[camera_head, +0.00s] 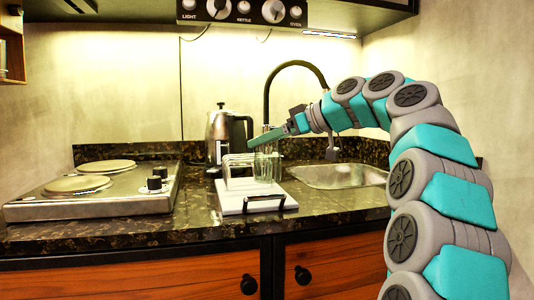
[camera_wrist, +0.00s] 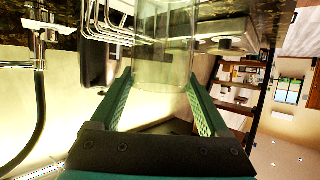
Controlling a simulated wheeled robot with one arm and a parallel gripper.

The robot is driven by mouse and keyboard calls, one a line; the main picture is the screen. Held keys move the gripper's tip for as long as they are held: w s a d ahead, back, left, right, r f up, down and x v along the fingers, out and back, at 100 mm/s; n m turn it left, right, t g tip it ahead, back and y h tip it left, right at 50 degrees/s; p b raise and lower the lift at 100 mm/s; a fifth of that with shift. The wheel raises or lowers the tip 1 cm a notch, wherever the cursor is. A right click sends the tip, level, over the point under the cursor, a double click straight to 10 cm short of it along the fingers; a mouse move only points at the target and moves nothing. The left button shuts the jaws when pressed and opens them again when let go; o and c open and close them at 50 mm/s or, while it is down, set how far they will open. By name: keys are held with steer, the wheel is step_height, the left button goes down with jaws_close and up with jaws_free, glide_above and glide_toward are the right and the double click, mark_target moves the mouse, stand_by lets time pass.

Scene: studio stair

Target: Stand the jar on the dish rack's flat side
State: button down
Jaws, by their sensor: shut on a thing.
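The clear glass jar (camera_head: 268,166) is upright at the right part of the dish rack (camera_head: 232,203). My gripper (camera_head: 268,137) reaches in from the right and is shut on the jar near its top. In the wrist view the jar (camera_wrist: 165,55) sits between the two green fingers (camera_wrist: 160,95). I cannot tell whether the jar's base touches the rack.
A kettle (camera_head: 229,133) stands behind the rack. A two-plate hob (camera_head: 100,205) is on the left. The sink (camera_head: 340,176) and its black tap (camera_head: 297,66) are on the right. Dark counter (camera_head: 140,228) is free at the front.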

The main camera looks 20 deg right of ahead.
mark_target(267, 153)
steer(key=shift+w+f, duration=0.15)
steer(key=shift+f, duration=1.6)
steer(key=shift+f+b, duration=0.2)
steer(key=shift+b, duration=0.2)
jaws_free()
steer(key=shift+r, duration=0.1)
steer(key=shift+r+p, duration=0.2)
steer(key=shift+p, duration=0.2)
steer(key=v, duration=1.1)
steer(key=shift+s+d+b, duration=0.3)
steer(key=shift+b, duration=0.05)
steer(key=shift+s+r, duration=0.1)
steer(key=shift+s, duration=0.05)
